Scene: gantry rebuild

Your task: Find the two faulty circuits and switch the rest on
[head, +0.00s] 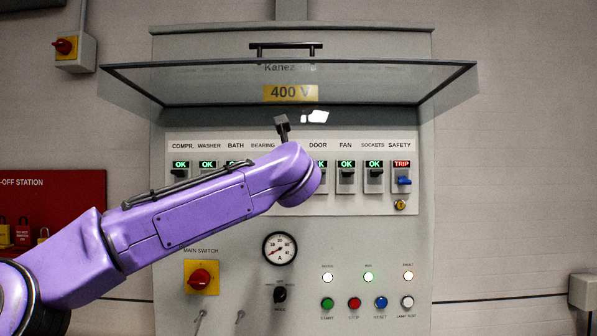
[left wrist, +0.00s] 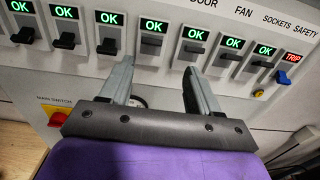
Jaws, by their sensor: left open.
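A row of breakers runs across the cabinet panel (head: 290,208). In the head view, COMPR. (head: 180,172), WASHER (head: 207,172), DOOR (head: 320,174), FAN (head: 346,174) and SOCKETS (head: 374,174) show green OK and black levers. SAFETY (head: 403,180) shows red TRIP and a blue lever. My left arm hides the middle breakers there, but the left wrist view shows them with OK, including BEARING (left wrist: 108,45). My left gripper (left wrist: 158,72) is open and empty, its fingers below the OK breaker left of DOOR (left wrist: 151,44); contact is unclear. My right gripper is out of view.
A raised glass cover (head: 200,85) juts out above the breakers. Below are a gauge (head: 279,248), a red main switch (head: 200,278), a black mode knob (head: 280,295), lamps and coloured push buttons (head: 354,303). A yellow key-like part (head: 400,205) sits under SAFETY.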

